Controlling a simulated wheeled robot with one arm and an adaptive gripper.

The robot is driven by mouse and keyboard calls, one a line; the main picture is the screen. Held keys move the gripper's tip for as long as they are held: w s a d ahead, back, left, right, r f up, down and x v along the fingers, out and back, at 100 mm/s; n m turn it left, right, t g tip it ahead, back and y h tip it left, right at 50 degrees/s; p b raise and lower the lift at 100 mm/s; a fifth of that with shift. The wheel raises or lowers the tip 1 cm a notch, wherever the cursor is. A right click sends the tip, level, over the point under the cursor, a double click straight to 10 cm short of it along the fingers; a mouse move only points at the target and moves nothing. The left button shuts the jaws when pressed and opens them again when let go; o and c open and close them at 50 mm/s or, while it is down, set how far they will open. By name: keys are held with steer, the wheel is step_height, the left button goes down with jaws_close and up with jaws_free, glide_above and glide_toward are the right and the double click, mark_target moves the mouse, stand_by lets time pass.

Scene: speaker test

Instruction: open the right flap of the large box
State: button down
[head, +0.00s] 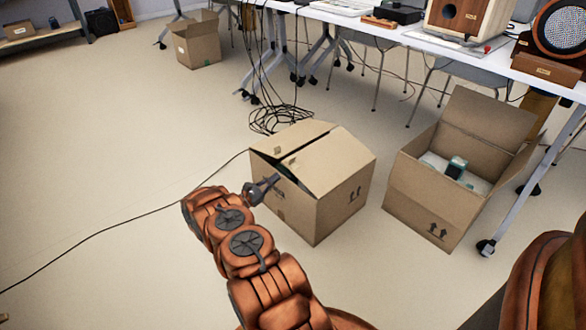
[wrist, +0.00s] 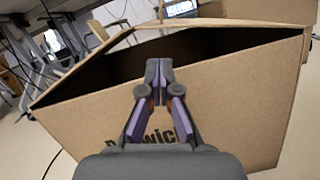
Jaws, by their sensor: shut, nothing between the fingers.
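The large cardboard box (head: 340,205) stands on the floor in the middle of the head view. Its right flap (head: 332,158) slopes over the top, and its left flap (head: 290,137) lies beside it. A dark gap shows under the flaps at the near end. My gripper (head: 274,181) is shut and empty at that end, near the gap. In the wrist view, the shut fingertips (wrist: 158,68) appear in front of the dark opening, above the printed box wall (wrist: 235,110). Whether they touch the box or reach inside, I cannot tell.
An open box (head: 420,205) with a small dark item inside stands to the right. Cables (head: 280,119) lie coiled behind the large box. A white table (head: 400,37) with speakers stands behind. The floor at left is clear except for a thin cable.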

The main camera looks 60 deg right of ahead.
mark_target(294, 163)
steer(key=b+x, duration=0.3)
steer(key=x, duration=0.5)
steer(key=shift+s+d+f, duration=0.1)
steer(key=shift+d, duration=0.15)
steer(key=shift+s+d+r+b, duration=0.15)
steer(key=shift+d+r+b, duration=0.15)
steer(key=shift+d+b, duration=0.25)
steer(key=shift+d, duration=0.15)
steer(key=shift+r, duration=0.1)
